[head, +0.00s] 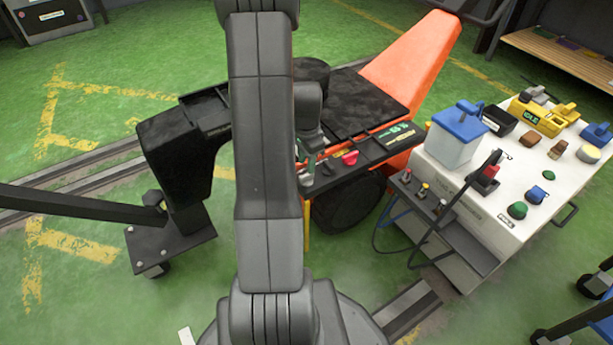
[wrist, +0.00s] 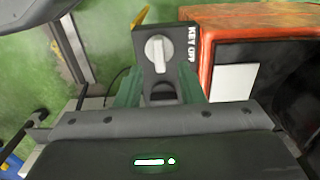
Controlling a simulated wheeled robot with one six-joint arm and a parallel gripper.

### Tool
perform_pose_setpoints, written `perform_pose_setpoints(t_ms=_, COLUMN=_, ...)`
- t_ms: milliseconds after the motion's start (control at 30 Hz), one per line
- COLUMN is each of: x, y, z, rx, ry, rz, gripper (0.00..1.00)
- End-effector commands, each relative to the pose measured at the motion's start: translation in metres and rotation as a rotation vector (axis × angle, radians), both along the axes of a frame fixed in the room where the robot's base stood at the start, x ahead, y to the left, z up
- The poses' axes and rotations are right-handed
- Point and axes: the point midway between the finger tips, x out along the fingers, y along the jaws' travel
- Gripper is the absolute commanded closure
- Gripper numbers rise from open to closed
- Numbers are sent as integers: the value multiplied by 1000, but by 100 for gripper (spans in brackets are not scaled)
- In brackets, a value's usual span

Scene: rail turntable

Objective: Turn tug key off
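The tug (head: 412,62) is orange and black, with a dark control shelf (head: 372,150) on its near side. In the wrist view a dark panel (wrist: 181,66) carries a round grey key knob (wrist: 158,48) with a raised bar running roughly up and down the picture. White "KEY OFF" lettering (wrist: 192,43) runs sideways along the panel's right edge. My gripper (wrist: 160,88) is just below the knob in that view, its green fingers apart with a dark rounded part showing between them. The knob appears outside the fingers. In the head view my arm hides much of this area.
A red knob (head: 350,157) sits on the shelf beside my gripper. A white cart (head: 484,222) at right carries a blue-lidded container (head: 455,138), a yellow box (head: 537,117) and coloured knobs.

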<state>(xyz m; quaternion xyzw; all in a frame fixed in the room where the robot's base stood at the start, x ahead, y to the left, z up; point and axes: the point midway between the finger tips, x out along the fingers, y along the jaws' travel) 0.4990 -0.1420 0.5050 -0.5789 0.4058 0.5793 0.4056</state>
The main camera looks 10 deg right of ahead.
Motion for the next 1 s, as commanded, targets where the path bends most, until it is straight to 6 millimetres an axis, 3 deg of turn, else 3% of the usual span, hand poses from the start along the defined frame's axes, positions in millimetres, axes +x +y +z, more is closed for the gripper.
perform_pose_setpoints(t_ms=33, x=0, y=0, z=-15, rx=1, ry=4, rz=0, gripper=65)
perform_pose_setpoints(t_ms=233, x=0, y=0, z=-41, rx=1, ry=1, rz=0, gripper=65)
perform_pose_setpoints(t_ms=667, x=0, y=0, z=-50, rx=0, ry=0, rz=0, gripper=65)
perform_pose_setpoints(t_ms=867, x=0, y=0, z=-50, rx=0, ry=0, rz=0, gripper=100)
perform_pose_setpoints(t_ms=1000, x=0, y=0, z=-50, rx=0, ry=0, rz=1, gripper=100)
